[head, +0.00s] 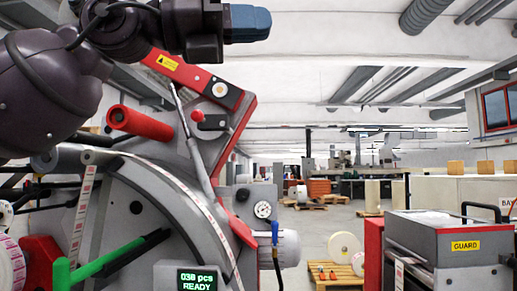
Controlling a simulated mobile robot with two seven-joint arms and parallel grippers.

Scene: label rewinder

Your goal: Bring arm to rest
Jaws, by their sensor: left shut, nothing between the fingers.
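My left arm comes in from the upper left, dark and close to the camera. Its left gripper (252,24) is at the top centre, pointing right, with blue fingers shut and nothing held. It is in front of the white ceiling and appears above the label rewinder (170,205), apart from it in the picture. The rewinder is grey with a red lever arm (185,70), a red handle (138,122) and a green handle (100,262). Its display (203,279) reads "038 pcs READY". My arm hides part of the rewinder's upper left. My right gripper is not in view.
A grey machine marked GUARD (448,250) stands at the lower right. Between it and the rewinder, pallets (340,272) with pale rolls (344,246) stand on the floor. A gauge (263,210) and a grey motor (288,250) jut from the rewinder's right side. Space right of my gripper looks clear.

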